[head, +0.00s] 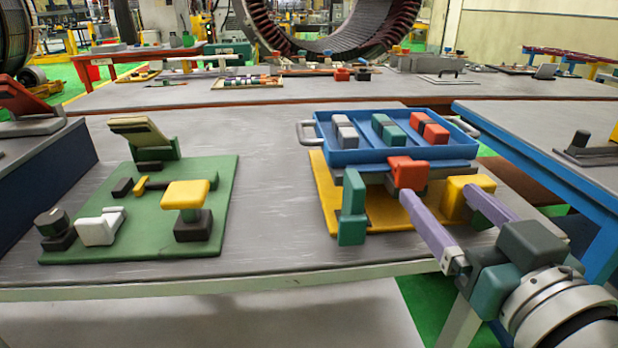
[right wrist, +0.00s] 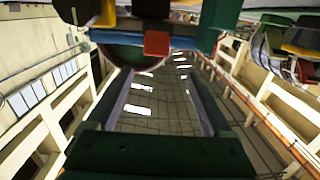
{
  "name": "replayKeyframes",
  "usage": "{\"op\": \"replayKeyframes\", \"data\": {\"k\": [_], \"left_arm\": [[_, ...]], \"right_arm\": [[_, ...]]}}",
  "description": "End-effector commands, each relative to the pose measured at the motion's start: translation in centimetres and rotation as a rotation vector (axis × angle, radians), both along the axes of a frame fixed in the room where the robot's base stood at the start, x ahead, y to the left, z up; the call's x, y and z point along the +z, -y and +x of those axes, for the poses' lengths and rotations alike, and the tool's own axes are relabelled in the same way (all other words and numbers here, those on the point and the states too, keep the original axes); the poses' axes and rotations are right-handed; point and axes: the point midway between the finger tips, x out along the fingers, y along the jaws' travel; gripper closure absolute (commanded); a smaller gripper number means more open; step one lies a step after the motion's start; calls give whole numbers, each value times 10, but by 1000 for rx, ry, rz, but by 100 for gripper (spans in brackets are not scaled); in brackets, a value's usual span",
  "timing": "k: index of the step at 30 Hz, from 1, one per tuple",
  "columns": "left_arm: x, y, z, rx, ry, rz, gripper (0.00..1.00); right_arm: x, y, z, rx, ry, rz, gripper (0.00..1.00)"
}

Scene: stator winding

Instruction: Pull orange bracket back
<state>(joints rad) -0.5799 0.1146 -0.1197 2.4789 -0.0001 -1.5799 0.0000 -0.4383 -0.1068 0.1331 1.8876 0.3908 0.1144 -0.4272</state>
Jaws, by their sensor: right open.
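The orange bracket (head: 407,172) is a red-orange block at the front of the blue tray (head: 345,157), above the yellow base plate (head: 385,215). It also shows in the right wrist view (right wrist: 157,43), ahead of and roughly between the finger directions. My right gripper (head: 432,188) comes in from the lower right with its two lavender fingers spread. The left finger's tip overlaps the bracket's lower edge in the head view; I cannot tell whether they touch. Nothing shows between the fingers in the right wrist view (right wrist: 158,75). My left gripper is not in view.
The tray holds white, green and red blocks. A green block stack (head: 352,205) stands left of the bracket and a yellow block (head: 466,197) right of it. A green board (head: 150,215) with fixtures lies at left. The table between is clear.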

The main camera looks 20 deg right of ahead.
Motion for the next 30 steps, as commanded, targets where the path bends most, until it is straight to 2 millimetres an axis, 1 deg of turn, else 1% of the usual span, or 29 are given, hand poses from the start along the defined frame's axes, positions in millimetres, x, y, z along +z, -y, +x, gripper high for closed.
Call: {"op": "replayKeyframes", "data": {"k": [1, 5, 8, 15, 21, 25, 30], "left_arm": [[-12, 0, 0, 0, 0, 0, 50], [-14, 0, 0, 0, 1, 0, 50], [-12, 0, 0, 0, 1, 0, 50], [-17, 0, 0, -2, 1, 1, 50], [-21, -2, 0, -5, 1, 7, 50], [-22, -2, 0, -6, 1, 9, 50], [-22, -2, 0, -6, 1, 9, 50]], "right_arm": [[-11, 3, -1, -14, 13, -1, 15], [-10, 7, 3, -30, 29, -6, 15], [-8, 10, 13, -31, 32, -8, 15], [-8, 20, 57, -29, 31, -7, 15], [-9, 27, 85, -28, 29, -6, 15], [-9, 29, 93, -29, 28, -7, 15], [-8, 30, 95, -29, 26, -6, 15]]}}
